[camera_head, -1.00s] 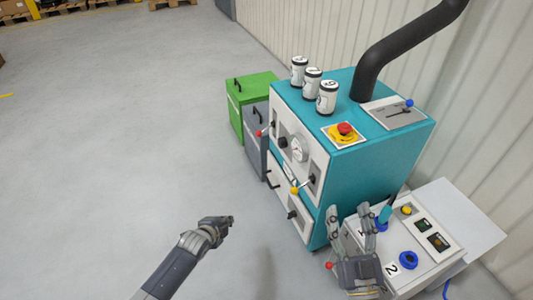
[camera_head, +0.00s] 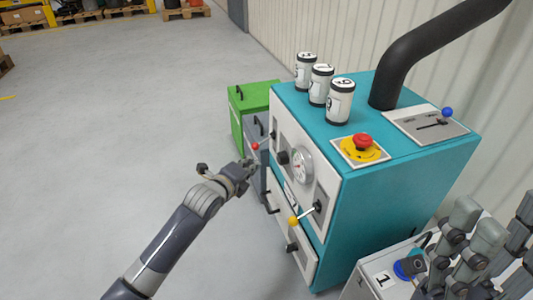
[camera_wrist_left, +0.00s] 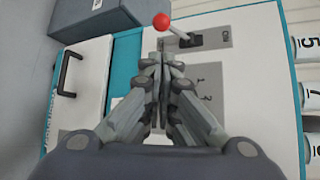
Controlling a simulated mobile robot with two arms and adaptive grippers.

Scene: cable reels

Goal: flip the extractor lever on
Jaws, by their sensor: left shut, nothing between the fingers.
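A lever with a red ball knob (camera_head: 255,146) sticks out of the front of the teal machine (camera_head: 400,185); the knob shows large in the left wrist view (camera_wrist_left: 161,20), on a labelled grey plate. Another front lever has a yellow knob (camera_head: 293,220). A lever with a blue knob (camera_head: 447,112) stands on a top plate beside the black pipe. I cannot read which one is the extractor lever. My left gripper (camera_head: 247,166) is shut and empty, close to the red knob; its fingertips (camera_wrist_left: 163,60) sit just below the knob in the wrist view. My right gripper (camera_head: 505,222) is open at lower right.
A red emergency button (camera_head: 363,143), several white canisters (camera_head: 340,101) and a black pipe (camera_head: 395,85) are on the machine top. A white side unit (camera_head: 370,280) is under my right gripper. Floor at left is clear.

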